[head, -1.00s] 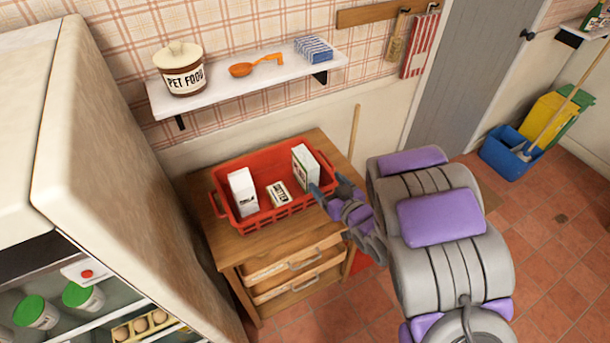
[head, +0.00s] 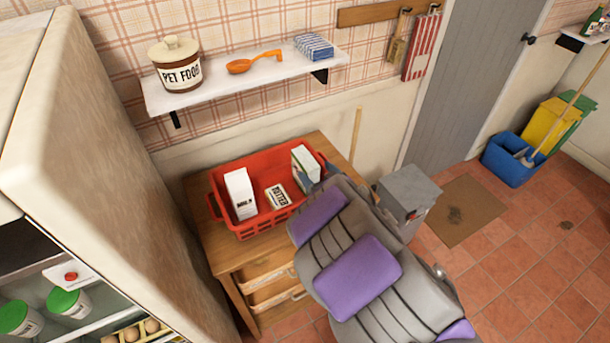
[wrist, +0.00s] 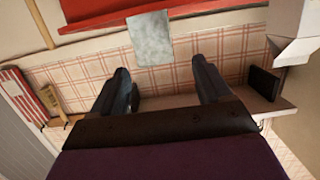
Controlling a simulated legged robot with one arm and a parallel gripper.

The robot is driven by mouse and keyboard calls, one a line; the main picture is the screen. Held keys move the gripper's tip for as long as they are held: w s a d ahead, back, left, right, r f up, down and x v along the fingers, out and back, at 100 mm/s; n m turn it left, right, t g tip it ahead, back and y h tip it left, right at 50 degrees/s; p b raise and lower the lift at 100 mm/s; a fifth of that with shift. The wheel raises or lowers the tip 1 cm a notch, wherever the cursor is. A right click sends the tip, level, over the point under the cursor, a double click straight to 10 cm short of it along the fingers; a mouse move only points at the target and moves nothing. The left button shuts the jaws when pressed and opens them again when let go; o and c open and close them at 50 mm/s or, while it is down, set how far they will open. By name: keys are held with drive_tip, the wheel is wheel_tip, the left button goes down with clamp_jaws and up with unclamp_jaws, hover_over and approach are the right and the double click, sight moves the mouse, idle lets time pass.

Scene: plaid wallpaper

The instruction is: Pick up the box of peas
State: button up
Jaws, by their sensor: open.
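The box of peas, a white box with a little green (head: 304,161), stands upright at the right end of the red basket (head: 225,166) in the head view. Its lower part is hidden by my arm and gripper. My gripper (wrist: 160,64) is open and empty in the wrist view. A pale grey box face (wrist: 151,38), which seems to be the peas box, lies just beyond and between the fingertips, not touching them. In the head view my forearm hides most of the gripper.
A milk carton (head: 240,193) and a butter pack (head: 277,197) share the basket, left of the peas. The basket sits on a wooden drawer cabinet (head: 213,237). A shelf (head: 215,87) hangs above it. An open fridge (head: 100,120) stands left; a grey box-shaped object (head: 408,190) is right.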

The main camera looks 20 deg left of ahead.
sight(314, 171)
drive_tip(key=shift+x, duration=1)
drive_tip(key=shift+w+a+f+b, duration=0.3)
drive_tip(key=shift+w+f+b, duration=0.1)
drive_tip(key=shift+b, duration=0.1)
drive_tip(key=shift+w+a+f+b, duration=0.6)
drive_tip(key=shift+w+a+f, duration=0.05)
drive_tip(key=shift+w+a, duration=0.6)
drive_tip(key=shift+a, duration=0.2)
drive_tip(key=shift+c, duration=0.3)
clamp_jaws()
